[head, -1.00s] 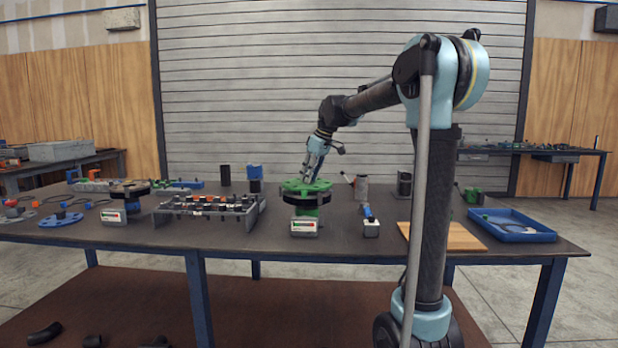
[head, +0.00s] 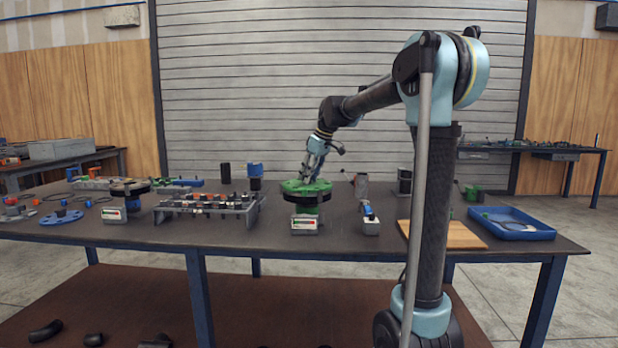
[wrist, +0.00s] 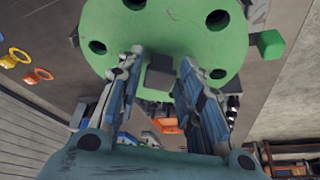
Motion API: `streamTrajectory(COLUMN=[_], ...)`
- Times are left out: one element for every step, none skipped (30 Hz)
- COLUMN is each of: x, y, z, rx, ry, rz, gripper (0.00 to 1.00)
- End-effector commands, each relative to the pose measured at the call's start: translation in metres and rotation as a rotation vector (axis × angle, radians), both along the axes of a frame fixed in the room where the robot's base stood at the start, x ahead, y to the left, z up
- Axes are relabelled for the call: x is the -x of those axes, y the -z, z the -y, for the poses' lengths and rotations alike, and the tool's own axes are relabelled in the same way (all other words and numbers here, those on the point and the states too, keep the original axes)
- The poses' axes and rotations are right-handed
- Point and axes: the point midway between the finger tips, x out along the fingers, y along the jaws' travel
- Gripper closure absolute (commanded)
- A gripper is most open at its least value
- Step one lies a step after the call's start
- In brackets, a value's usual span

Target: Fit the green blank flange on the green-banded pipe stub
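The green blank flange (head: 296,187) lies about level on top of the dark flange of the green-banded pipe stub (head: 307,210), mid-table. I cannot tell whether it is fully seated or its holes line up. In the wrist view the flange (wrist: 205,45) is a green disc with several dark holes and a dark square grip block (wrist: 160,73) at its near side. My gripper (wrist: 161,62) is at this block, one finger on either side, with thin gaps to it. It also shows above the flange in the head view (head: 308,178). The stub is hidden in the wrist view.
A grey rack (head: 208,207) with several parts stands left of the stub. A small blue-topped item (head: 370,220) stands to the right, before a wooden board (head: 450,235) and a blue tray (head: 515,224). Another banded stub (head: 127,200) stands farther left.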

Motion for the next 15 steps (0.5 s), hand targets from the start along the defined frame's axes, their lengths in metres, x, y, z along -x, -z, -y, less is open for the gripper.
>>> streamTrajectory(x=[0.0000,0.0000,0.0000,0.0000,0.0001,0.0001,0.0001,0.0000,-0.0002,-0.0001,0.0000,0.0002,0.0005,0.0009,0.0016], y=[0.0000,0.0001,0.0001,0.0001,0.0002,0.0003,0.0003,0.0003,0.0008,0.0006,0.0000,-0.0014,-0.0028,-0.0049,-0.0083], z=[0.0001,0.0000,0.0000,0.0000,0.0001,0.0001,0.0001,0.0001,0.0001,0.0002,0.0004,0.0009,0.0014,0.0022,0.0035], rx=[0.000,0.000,0.000,0.000,0.000,0.000,0.000,0.000,0.001,0.001,0.001,0.001,0.001,0.001,0.001], ry=[0.000,0.000,0.000,0.000,0.000,0.000,0.000,0.000,0.000,0.000,0.000,0.000,0.000,0.001,0.001], rz=[0.000,0.000,0.000,0.000,0.000,0.000,0.000,0.000,-0.001,-0.001,-0.001,-0.001,-0.001,-0.001,-0.001], gripper=[0.51,0.51,0.51,0.51,0.51,0.51,0.51,0.51,0.51,0.51,0.51,0.51,0.51,0.51,0.51])
